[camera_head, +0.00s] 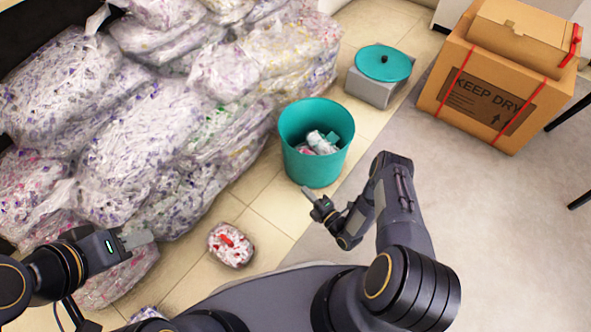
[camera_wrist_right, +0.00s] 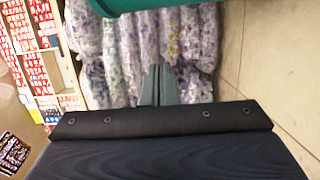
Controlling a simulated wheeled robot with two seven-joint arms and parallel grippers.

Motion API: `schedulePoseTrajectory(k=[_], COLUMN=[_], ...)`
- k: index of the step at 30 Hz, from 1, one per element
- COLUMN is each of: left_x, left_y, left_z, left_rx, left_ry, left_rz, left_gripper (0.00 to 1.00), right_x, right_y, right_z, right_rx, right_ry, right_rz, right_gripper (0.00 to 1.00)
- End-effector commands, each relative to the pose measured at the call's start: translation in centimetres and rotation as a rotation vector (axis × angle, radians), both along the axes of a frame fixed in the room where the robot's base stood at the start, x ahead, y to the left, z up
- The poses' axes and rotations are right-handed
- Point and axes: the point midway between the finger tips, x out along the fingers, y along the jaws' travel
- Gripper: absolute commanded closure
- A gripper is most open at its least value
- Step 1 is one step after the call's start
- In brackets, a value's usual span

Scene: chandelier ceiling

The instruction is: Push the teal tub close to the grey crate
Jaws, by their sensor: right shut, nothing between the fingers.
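The teal tub (camera_head: 316,142) stands upright on the tiles with crumpled white packets in it. The grey crate (camera_head: 372,91) is beyond it, up and to the right, with a teal lid (camera_head: 384,62) on top. A tile gap separates tub and crate. My right gripper (camera_head: 308,194) is shut and empty, low beside the tub's near side; whether it touches is unclear. In the right wrist view its fingers (camera_wrist_right: 160,84) are together, with the tub's teal edge (camera_wrist_right: 150,4) above. My left gripper (camera_head: 142,240) is far left of the tub; its jaw opening is unclear.
Clear bags of shredded paper (camera_head: 150,120) are piled left of the tub, close to it. A cardboard box (camera_head: 500,75) stands right of the crate. A small red-and-white bundle (camera_head: 232,245) lies on the tiles.

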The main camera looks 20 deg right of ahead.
Motion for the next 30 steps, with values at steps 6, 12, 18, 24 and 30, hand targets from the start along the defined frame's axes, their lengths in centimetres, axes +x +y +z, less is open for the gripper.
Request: schedulePoseTrajectory(k=[6,12,18,24,30], left_x=[0.0,0.0,0.0,0.0,0.0], left_y=[0.0,0.0,0.0,0.0,0.0], left_z=[-1.1,-2.7,-4.2,-5.0,-5.1], left_rx=[0.000,0.000,0.000,0.000,0.000], left_ry=[0.000,0.000,0.000,0.000,0.000], left_rz=[0.000,0.000,0.000,0.000,0.000], left_gripper=[0.64,0.64,0.64,0.64,0.64], right_x=[2.3,6.3,9.6,11.0,11.3], right_y=[1.2,2.9,3.3,1.4,0.9], right_z=[-0.2,-0.4,-0.4,-0.2,-0.1], right_rx=[0.000,0.000,-0.001,-0.001,0.002], right_ry=[-0.011,-0.010,-0.007,-0.006,-0.004], right_rz=[0.000,0.000,-0.004,-0.001,-0.001], right_gripper=[1.00,1.00,1.00,1.00,1.00])
